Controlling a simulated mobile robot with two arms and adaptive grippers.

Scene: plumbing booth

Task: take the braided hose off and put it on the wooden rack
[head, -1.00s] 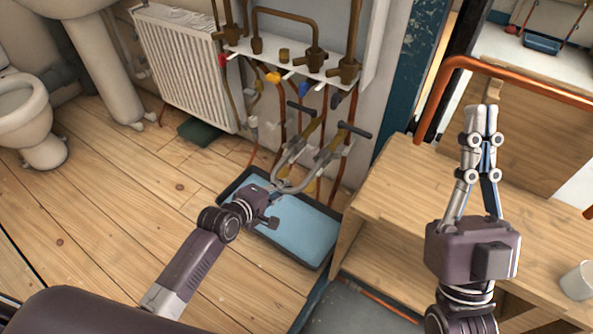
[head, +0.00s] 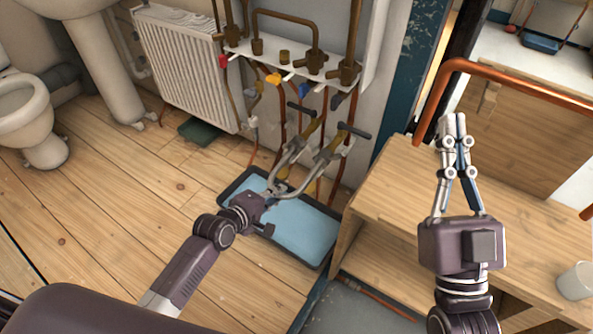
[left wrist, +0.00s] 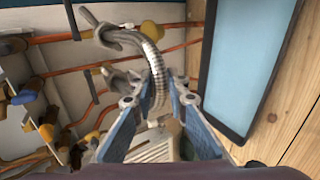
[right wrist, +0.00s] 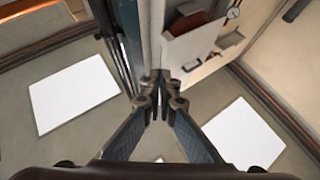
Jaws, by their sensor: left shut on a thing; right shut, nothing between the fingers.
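The braided hose (head: 284,189) is a grey U-shaped loop hanging below two T-handled fittings (head: 328,148); its upper ends appear to meet them. In the left wrist view the ribbed hose (left wrist: 153,62) curves down between my left fingers. My left gripper (head: 272,191) is shut on the hose near its lower bend, above the blue tray. My right gripper (head: 453,118) is shut and empty, raised above a wooden shelf unit (head: 400,180) at the right. I cannot tell whether this unit is the wooden rack. The gripped section is partly hidden by the fingers.
The blue tray (head: 310,232) lies on the floor below the hose. Pipes and coloured valves (head: 273,79) are on the wall above, beside a white radiator (head: 182,65). A copper pipe (head: 520,82) crosses near my right gripper. A white cup (head: 576,281) stands on the unit.

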